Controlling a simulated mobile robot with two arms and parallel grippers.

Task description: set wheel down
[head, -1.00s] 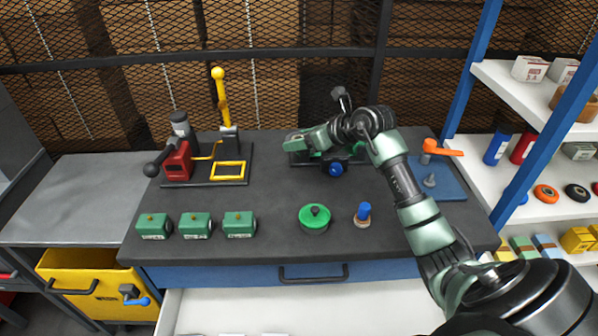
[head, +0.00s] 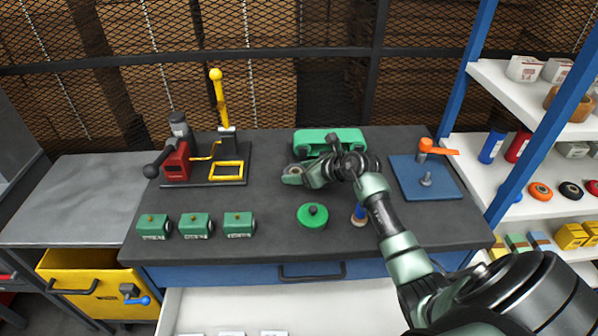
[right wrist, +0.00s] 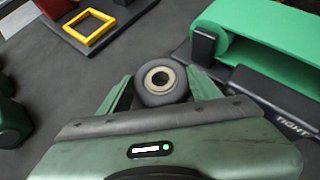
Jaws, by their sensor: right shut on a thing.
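The wheel, a dark grey ring with a pale beige hub, shows in the right wrist view (right wrist: 158,80) between the two green fingers. My right gripper is shut on it; in the head view the gripper (head: 293,174) is over the dark bench top, just in front of the green machine. The wheel is small in the head view (head: 293,171). I cannot tell whether it touches the bench. My left gripper is not in view.
The green machine (head: 329,139) stands behind the gripper, close to its right in the wrist view. A green round knobbed lid (head: 312,217) is in front. A red and yellow press (head: 178,162) stands left, a blue plate (head: 408,181) right. Bare bench (head: 257,195) lies left of the gripper.

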